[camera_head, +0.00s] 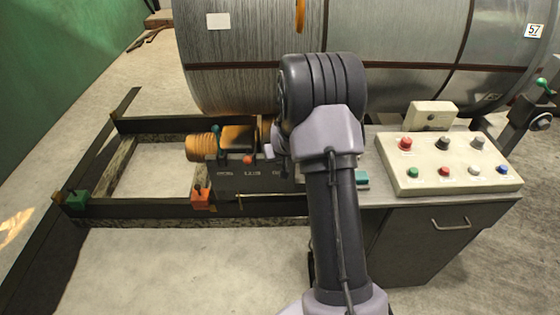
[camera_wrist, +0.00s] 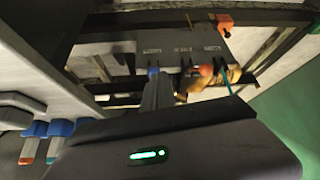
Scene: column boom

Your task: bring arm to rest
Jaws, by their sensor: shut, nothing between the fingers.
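My arm reaches up the middle of the camera_head view and bends over toward the lever box; my gripper is hidden behind it there. In the camera_wrist view my gripper (camera_wrist: 158,92) shows as narrow grey fingers above its dark housing with a green light. It is shut and empty. Its tips overlap the lever box in the picture; I cannot tell whether they touch it. The lever box (camera_head: 235,180) carries a green-topped lever (camera_head: 217,135), an orange-red knob (camera_head: 248,160) and a pale bluish knob (camera_head: 269,151). The box also shows in the camera_wrist view (camera_wrist: 180,45).
A large metal coil (camera_head: 390,60) fills the back. The button console (camera_head: 450,163) stands on the cabinet (camera_head: 430,230) at right. A dark floor frame (camera_head: 180,209) with green (camera_head: 76,200) and orange (camera_head: 202,197) pieces lies left. Open floor shows in front.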

